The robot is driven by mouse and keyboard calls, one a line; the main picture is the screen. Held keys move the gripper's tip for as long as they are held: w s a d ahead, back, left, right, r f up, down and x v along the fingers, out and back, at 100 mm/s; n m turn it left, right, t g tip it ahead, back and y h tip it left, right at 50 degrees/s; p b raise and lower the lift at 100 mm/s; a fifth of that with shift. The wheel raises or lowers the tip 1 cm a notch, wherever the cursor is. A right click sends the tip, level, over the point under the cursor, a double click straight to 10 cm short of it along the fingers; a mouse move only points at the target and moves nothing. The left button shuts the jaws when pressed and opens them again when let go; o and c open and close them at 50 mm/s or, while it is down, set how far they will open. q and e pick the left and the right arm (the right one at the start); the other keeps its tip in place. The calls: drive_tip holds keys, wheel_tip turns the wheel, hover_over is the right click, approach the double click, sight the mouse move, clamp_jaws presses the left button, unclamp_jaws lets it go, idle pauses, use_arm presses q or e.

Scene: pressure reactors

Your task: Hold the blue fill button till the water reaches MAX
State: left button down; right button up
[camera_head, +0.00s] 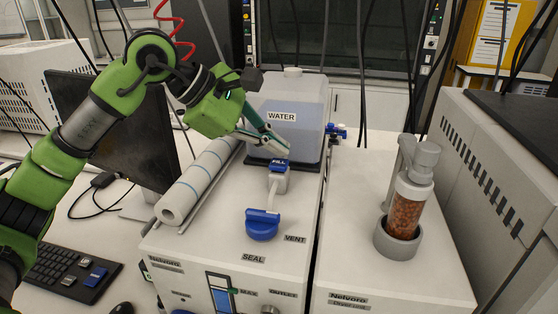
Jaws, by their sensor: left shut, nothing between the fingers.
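My right gripper is not in view.
A WATER tank (290,100) stands behind the button. A blue lever (262,226) sits between SEAL and VENT in front. A paper roll (197,182) lies left of the button. A dryer column (406,208) with orange beads stands on the right unit.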

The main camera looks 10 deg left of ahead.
sight(275, 163)
use_arm(q)
drive_tip(key=shift+r, duration=0.1)
wheel_tip(275, 163, up, 5)
drive_tip(key=p, duration=0.3)
drive_tip(key=shift+p, duration=0.3)
idle(0.9)
